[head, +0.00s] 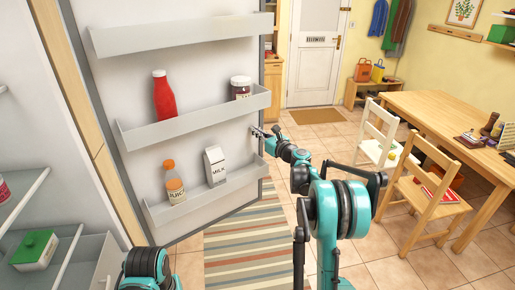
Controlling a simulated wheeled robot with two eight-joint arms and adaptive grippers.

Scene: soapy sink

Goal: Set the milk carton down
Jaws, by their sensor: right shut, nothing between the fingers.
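The white milk carton (215,167), with a peaked top and the word MILK on it, stands upright in the lower shelf (215,199) of the open fridge door. The shelf's front rim hides its base. My right gripper (258,132) is shut and empty, to the right of the carton and a little higher in the picture, apart from it. It is by the door's outer edge. A piece of my left arm shows at the bottom, but its gripper is out of view.
A juice bottle (173,182) stands left of the carton on the same shelf. The middle shelf (190,122) holds a red bottle (163,97) and a jar (241,88). A fridge drawer with a green-lidded box (35,250) is lower left. Chairs (430,190) and a table stand right.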

